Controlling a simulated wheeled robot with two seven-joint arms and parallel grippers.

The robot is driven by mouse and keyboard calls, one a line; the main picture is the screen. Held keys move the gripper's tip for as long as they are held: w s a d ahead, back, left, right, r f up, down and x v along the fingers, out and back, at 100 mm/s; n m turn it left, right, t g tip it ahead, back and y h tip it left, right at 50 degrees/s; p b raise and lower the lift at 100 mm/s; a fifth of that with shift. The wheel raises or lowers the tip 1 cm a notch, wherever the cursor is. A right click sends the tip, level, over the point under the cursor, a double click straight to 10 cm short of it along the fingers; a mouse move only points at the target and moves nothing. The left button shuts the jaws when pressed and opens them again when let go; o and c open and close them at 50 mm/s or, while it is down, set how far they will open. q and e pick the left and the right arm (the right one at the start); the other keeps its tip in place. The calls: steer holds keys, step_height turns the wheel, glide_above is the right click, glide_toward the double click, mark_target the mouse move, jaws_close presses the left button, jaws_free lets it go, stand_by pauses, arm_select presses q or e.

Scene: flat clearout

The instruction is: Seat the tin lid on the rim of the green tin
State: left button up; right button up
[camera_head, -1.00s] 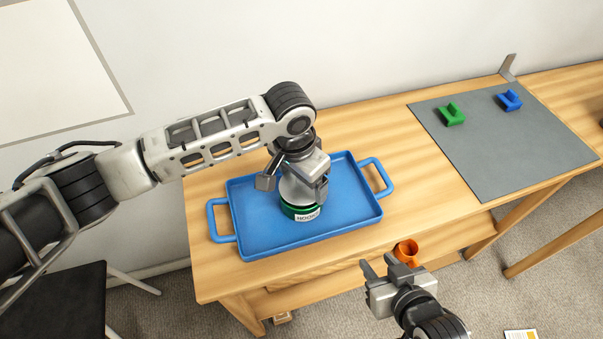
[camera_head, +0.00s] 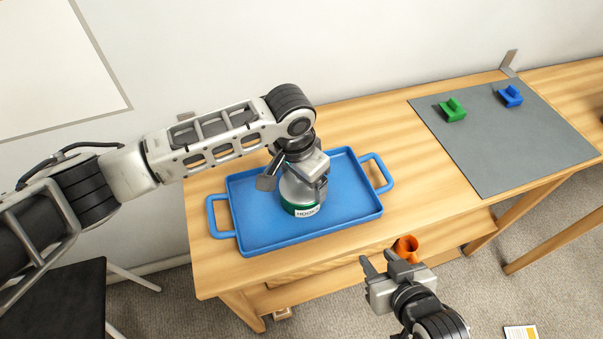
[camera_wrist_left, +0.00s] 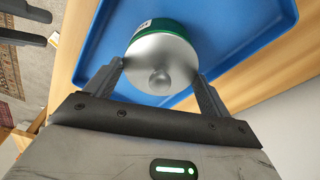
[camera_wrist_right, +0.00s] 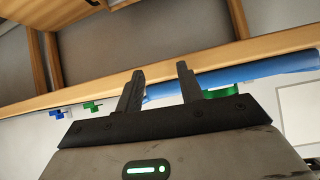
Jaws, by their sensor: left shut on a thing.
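The green tin (camera_head: 303,210), with a white label reading HOOKS, stands upright in the blue tray (camera_head: 250,242). The silver tin lid (camera_wrist_left: 150,75), domed with a round knob, is between the fingers of my left gripper (camera_wrist_left: 162,76) in the left wrist view. My left gripper (camera_head: 303,180) is shut on the lid, directly over the tin. The lid covers the tin's top, and the green side (camera_wrist_left: 163,24) shows just beyond it. I cannot tell whether the lid is fully down on the rim. My right gripper (camera_head: 379,263) is open and empty in front of the table.
The tray rests on a wooden table (camera_head: 410,170). The table between tray and mat is clear.

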arm_select(q)
steer(key=shift+f, duration=0.25)
arm_select(e)
steer(key=shift+f, duration=0.1)
arm_select(q)
steer(key=o, duration=0.9)
steer(key=shift+r, duration=0.5)
steer(key=r, duration=0.5)
steer(key=s+a+r, duration=0.1)
steer(key=r, duration=0.9)
steer(key=shift+s+a, duration=0.2)
arm_select(e)
steer(key=shift+s+d+f, duration=0.1)
steer(key=shift+d+f, duration=0.1)
steer(key=shift+f, duration=0.6)
arm_select(q)
steer(key=shift+s+f, duration=0.1)
arm_select(e)
steer(key=shift+s, duration=0.15)
